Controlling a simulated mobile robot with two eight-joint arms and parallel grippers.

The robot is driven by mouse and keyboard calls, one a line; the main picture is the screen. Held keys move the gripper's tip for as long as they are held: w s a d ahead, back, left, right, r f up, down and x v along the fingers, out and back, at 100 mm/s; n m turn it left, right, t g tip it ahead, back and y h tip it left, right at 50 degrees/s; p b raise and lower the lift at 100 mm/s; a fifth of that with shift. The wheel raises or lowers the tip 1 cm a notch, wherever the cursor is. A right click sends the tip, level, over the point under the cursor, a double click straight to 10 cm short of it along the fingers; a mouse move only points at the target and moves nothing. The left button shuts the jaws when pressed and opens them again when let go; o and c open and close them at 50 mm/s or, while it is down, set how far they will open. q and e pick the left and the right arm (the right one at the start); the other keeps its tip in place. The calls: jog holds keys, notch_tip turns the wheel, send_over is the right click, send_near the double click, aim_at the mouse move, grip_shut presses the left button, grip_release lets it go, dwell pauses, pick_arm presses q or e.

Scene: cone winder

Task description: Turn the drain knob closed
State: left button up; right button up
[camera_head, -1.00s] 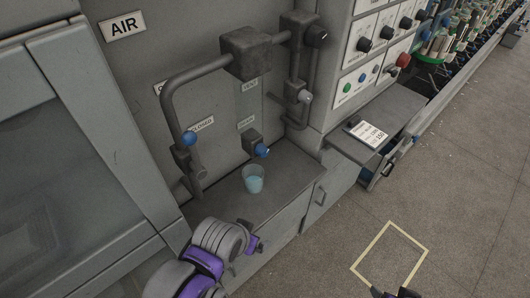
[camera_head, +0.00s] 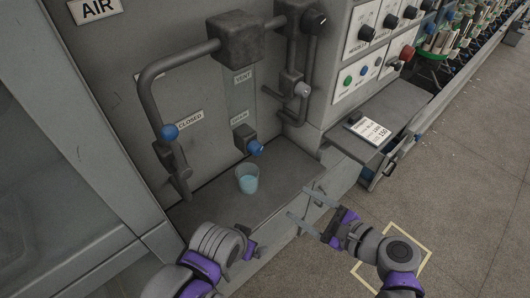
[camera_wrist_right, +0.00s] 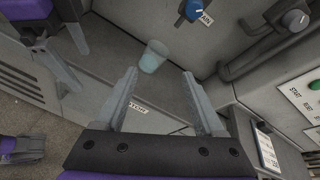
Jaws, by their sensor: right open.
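The drain knob (camera_head: 254,147) is a blue knob with a pale mark on its face, on a dark block under the drain label (camera_head: 239,118). It also shows at the top of the right wrist view (camera_wrist_right: 195,10). My right gripper (camera_head: 302,203) is open and empty, lower right of the knob and apart from it. Its two fingers (camera_wrist_right: 159,78) stand wide apart in the right wrist view. My left gripper (camera_head: 253,246) is low in the head view, below the ledge front; its finger gap is unclear.
A clear cup (camera_head: 247,179) with pale blue liquid stands on the ledge (camera_head: 285,172) below the knob. A pipe with a blue-ended lever (camera_head: 169,132) is at left, near a closed label. A shelf (camera_head: 400,103) with a card juts out at right. Floor is open at right.

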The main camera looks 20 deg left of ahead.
aim_at(260, 151)
jog(key=w+a+r+m+y, duration=0.1)
jog(key=w+a+m, duration=0.1)
jog(key=a, duration=0.2)
jog(key=w+a+r+m+y, duration=0.1)
jog(key=w+a+m, duration=0.1)
jog(key=a, duration=0.3)
jog(key=w+a+r+m+y, duration=0.1)
jog(key=w+a+r+m, duration=0.1)
jog(key=a, duration=0.3)
jog(key=shift+w+a+t+y+b, duration=0.2)
jog(key=shift+w+t+y+b, duration=0.15)
jog(key=shift+w, duration=0.3)
jog(key=shift+c, duration=0.3)
grip_shut()
